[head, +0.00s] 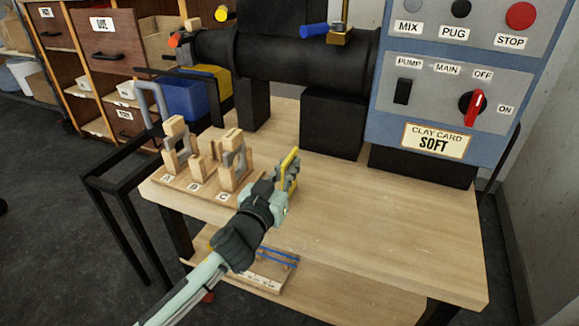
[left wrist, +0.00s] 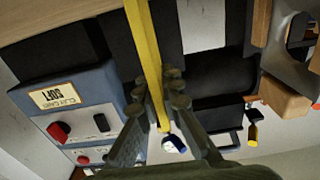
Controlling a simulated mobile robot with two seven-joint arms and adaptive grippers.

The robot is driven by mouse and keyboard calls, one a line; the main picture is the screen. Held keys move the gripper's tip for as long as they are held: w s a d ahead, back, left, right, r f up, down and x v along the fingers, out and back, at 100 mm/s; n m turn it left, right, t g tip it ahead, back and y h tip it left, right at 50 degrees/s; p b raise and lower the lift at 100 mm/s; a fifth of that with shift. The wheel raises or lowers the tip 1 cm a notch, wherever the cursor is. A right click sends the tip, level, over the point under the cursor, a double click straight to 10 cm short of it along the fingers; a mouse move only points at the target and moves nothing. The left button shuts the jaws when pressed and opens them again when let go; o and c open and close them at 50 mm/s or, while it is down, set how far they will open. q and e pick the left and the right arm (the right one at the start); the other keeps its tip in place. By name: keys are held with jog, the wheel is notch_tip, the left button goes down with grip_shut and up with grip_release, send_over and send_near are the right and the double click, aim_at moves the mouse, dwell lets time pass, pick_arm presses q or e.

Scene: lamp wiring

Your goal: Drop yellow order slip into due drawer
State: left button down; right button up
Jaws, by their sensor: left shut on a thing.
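My left gripper (head: 287,178) is shut on the yellow order slip (head: 290,163) and holds it above the wooden bench, just right of the fixture board. In the left wrist view the slip (left wrist: 148,50) shows nearly edge-on as a narrow yellow strip between the fingers (left wrist: 160,95). The drawer that appears to be labelled DUE (head: 112,38) is in the shelving at the upper left of the head view, with a dark handle on its front. How far it is pulled out I cannot tell. My right gripper is not in view.
A board (head: 200,192) marked A, B, C with wooden parts stands on the bench (head: 370,220). A black frame (head: 108,190) stands left of the bench. Behind are a dark pug mill (head: 300,55) and a blue control panel (head: 455,70). The bench's right front is clear.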

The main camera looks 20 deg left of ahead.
pick_arm(q)
jog(key=shift+f, duration=0.15)
jog(key=c, duration=1.7)
grip_release()
